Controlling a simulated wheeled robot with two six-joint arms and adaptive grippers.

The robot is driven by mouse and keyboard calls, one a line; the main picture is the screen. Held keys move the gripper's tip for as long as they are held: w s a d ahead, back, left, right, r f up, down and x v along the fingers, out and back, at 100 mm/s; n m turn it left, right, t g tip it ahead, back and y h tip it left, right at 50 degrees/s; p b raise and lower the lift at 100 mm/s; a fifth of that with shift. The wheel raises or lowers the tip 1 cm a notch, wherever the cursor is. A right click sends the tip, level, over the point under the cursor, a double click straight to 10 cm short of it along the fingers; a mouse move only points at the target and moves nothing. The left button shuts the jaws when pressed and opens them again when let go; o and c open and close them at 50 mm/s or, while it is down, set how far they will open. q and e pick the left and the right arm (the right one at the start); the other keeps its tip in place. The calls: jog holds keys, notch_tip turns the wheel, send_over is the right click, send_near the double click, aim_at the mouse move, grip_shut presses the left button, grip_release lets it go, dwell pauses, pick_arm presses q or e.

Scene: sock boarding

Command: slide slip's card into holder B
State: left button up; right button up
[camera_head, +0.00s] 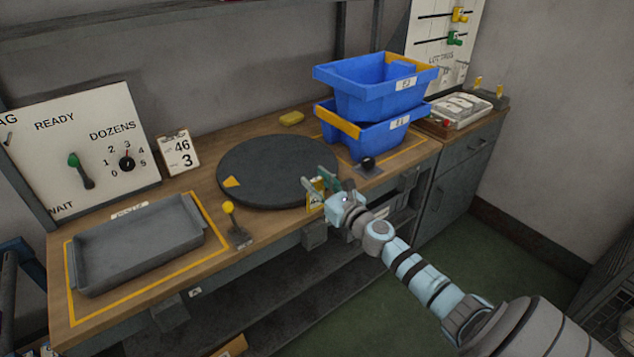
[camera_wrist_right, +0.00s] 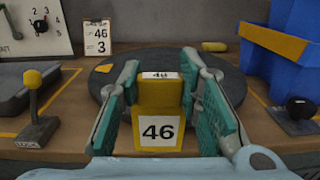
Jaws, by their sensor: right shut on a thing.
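My right gripper (camera_head: 318,184) is shut on a yellow card (camera_wrist_right: 158,97) with a white label reading 46. It holds the card upright above the bench's front edge, before the dark round turntable. In the right wrist view the green-padded fingers (camera_wrist_right: 165,80) stand on both sides of the card. I cannot tell which thing is holder B. My left gripper is not in view.
A round turntable (camera_head: 262,192) with a yellow wedge mark fills the bench middle. Two blue bins (camera_head: 375,135) are stacked to its right, near a black knob (camera_head: 367,162). A yellow-knobbed lever (camera_head: 229,208) stands left of the gripper, beside an empty grey tray (camera_head: 150,263).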

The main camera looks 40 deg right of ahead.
aim_at(316, 200)
jog(key=shift+s, duration=0.1)
jog(key=shift+f, duration=0.2)
notch_tip(316, 200, down, 6)
jog(key=b, duration=0.6)
jog(key=shift+r, duration=0.25)
jog(key=shift+f+b, duration=1.9)
dwell(0.6)
jog(key=shift+f+b, duration=0.9)
jog(key=shift+b, duration=0.05)
jog(key=shift+r, duration=0.1)
notch_tip(316, 200, up, 3)
jog(key=p, duration=0.3)
jog(key=shift+r+p, duration=0.2)
jog(key=shift+p, duration=0.15)
jog(key=shift+r+p, duration=0.75)
